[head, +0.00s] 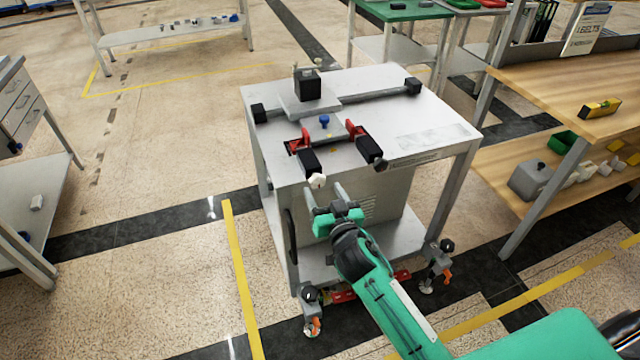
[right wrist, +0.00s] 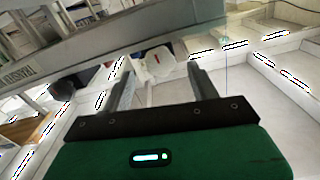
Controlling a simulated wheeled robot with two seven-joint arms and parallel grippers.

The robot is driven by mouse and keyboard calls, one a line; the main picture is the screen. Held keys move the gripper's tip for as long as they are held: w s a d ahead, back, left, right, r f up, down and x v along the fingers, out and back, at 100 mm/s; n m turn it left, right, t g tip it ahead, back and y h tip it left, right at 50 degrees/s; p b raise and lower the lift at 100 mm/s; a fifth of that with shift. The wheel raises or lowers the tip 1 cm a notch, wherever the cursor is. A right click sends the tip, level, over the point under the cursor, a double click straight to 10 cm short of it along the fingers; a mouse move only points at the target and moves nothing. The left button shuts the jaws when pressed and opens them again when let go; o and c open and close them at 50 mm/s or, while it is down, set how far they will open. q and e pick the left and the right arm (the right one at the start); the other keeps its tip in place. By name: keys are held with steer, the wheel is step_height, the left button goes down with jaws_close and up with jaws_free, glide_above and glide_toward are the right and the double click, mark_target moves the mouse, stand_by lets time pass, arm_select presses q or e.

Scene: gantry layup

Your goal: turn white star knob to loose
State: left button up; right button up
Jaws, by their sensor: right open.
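The white star knob (head: 317,181) sits at the front edge of the grey gantry table (head: 420,122), at the near end of the left black block (head: 309,161). My right gripper (head: 325,192) is just in front of and below the knob, with its two fingers apart. In the right wrist view the knob (right wrist: 157,62) shows a small red mark and appears between the tips of the open fingers (right wrist: 162,70). I cannot tell whether either finger touches it. My left gripper is not in view.
A second black block (head: 370,150) with a dark knob (head: 379,165) stands to the right. Red clamps (head: 353,130) and a blue knob (head: 324,121) sit behind. A wooden bench (head: 560,85) is at right. Open floor lies to the left.

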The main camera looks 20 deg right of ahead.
mark_target(319, 183)
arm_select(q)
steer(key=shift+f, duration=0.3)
arm_select(e)
steer(key=shift+w, duration=1.75)
steer(key=shift+c, duration=0.4)
steer(key=c, duration=0.9)
